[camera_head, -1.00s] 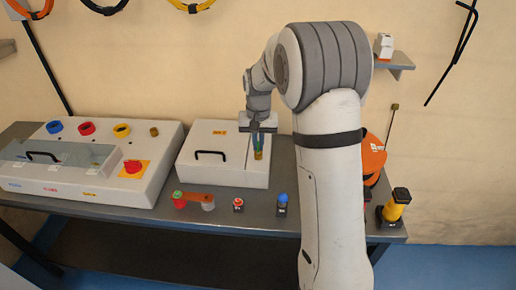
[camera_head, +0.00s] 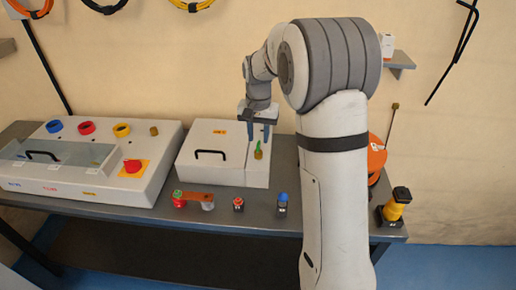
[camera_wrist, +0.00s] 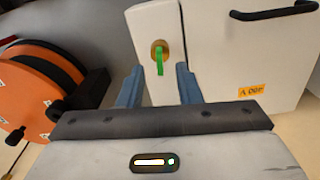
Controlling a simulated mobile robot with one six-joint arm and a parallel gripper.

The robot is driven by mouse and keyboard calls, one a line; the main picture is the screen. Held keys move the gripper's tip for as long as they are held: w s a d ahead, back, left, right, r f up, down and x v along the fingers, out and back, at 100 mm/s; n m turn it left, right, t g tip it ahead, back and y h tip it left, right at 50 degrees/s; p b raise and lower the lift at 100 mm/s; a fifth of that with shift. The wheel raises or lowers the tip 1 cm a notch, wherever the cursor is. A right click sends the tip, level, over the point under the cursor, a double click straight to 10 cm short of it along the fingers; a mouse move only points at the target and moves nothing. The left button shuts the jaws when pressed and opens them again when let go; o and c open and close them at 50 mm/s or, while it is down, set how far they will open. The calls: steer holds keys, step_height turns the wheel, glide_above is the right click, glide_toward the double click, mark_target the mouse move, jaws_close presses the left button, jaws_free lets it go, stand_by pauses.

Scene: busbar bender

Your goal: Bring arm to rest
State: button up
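My gripper (camera_head: 260,130) is above the right part of the white box with a black handle (camera_head: 228,178). Its two blue-grey fingers are apart with nothing between them. In the wrist view my gripper (camera_wrist: 158,88) is also open, and a brass fitting with a green tab (camera_wrist: 159,58) shows just beyond the fingertips, apart from them. The same brass fitting with its green tab (camera_head: 258,151) stands on the box's right side in the head view.
Small items, including a blue-topped one (camera_head: 282,200), stand along the table's front. An orange reel (camera_wrist: 40,85) and a yellow-black device (camera_head: 397,205) are at right. A wall shelf (camera_head: 402,66) is behind my arm.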

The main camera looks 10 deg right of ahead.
step_height(320, 180, up, 4)
steer(key=shift+r, duration=0.25)
steer(key=shift+s+r, duration=0.2)
steer(key=shift+r, duration=0.05)
steer(key=s+n+t, duration=0.3)
steer(key=s+n, duration=0.2)
steer(key=s, duration=2.3)
steer(key=shift+s+r, duration=0.15)
steer(key=shift+r, duration=0.2)
